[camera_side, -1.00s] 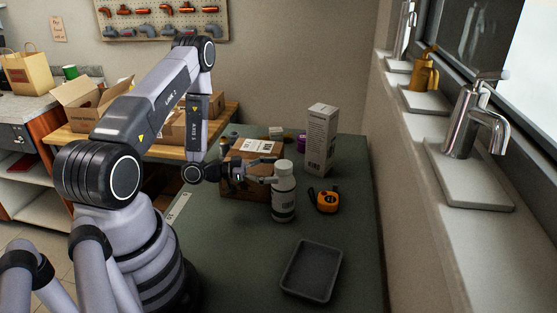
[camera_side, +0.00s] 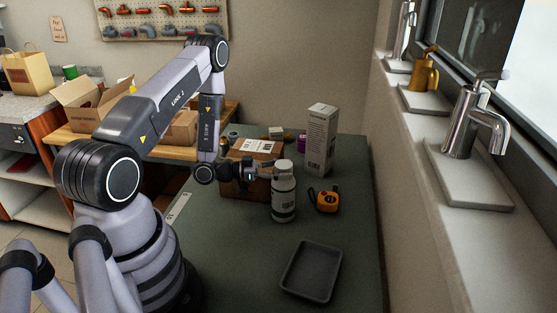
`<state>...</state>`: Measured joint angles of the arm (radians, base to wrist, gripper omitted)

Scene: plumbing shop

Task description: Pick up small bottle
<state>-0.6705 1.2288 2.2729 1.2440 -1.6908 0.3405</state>
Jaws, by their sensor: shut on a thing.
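The small bottle (camera_side: 284,198) is white with a printed label and a pale cap. It stands upright on the green table in the side view. My gripper (camera_side: 271,172) reaches it from the left, at the height of its upper part. The gripper is shut on the bottle. The far finger and the exact contact are hidden or too small to make out.
A cardboard box (camera_side: 240,183) stands just behind my gripper. A tall white carton (camera_side: 320,140) stands behind the bottle, and an orange tape measure (camera_side: 327,200) lies to its right. An empty grey tray (camera_side: 311,271) lies in front. The table around the tray is clear.

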